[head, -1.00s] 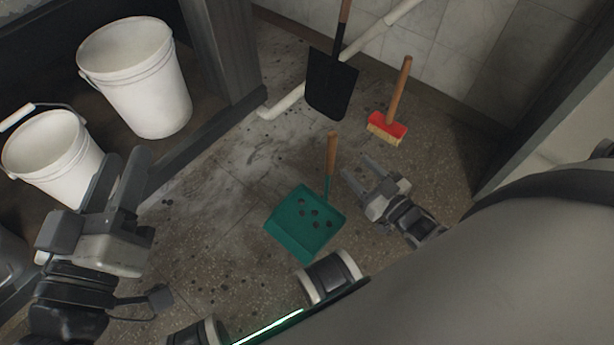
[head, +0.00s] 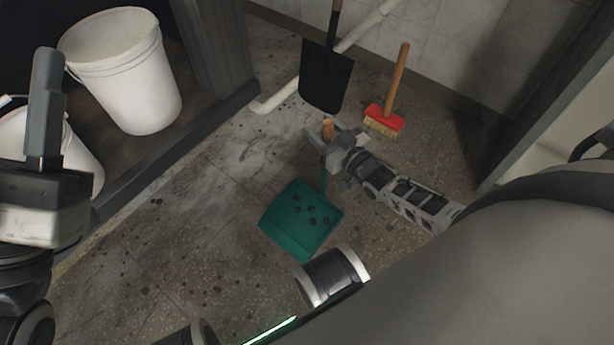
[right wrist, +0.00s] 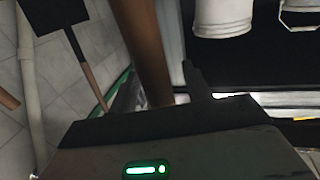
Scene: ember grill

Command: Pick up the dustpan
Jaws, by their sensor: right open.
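The green dustpan (head: 300,220) lies on the floor in the head view, with several dark lumps in its pan. Its wooden handle (head: 327,130) stands upright behind the pan. My right gripper (head: 323,136) is open, with its fingers at the handle's upper part. In the right wrist view the brown handle (right wrist: 143,45) rises close in front of the gripper, beside a dark finger (right wrist: 193,80). Whether the fingers touch the handle cannot be told. My left gripper (head: 45,105) is at the left edge, away from the dustpan, its jaw gap hidden.
A black shovel (head: 326,80) and a red brush (head: 384,118) with a wooden handle stand behind the dustpan. A white pipe (head: 362,30) runs near the wall. White buckets (head: 130,80) stand on a low shelf at left.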

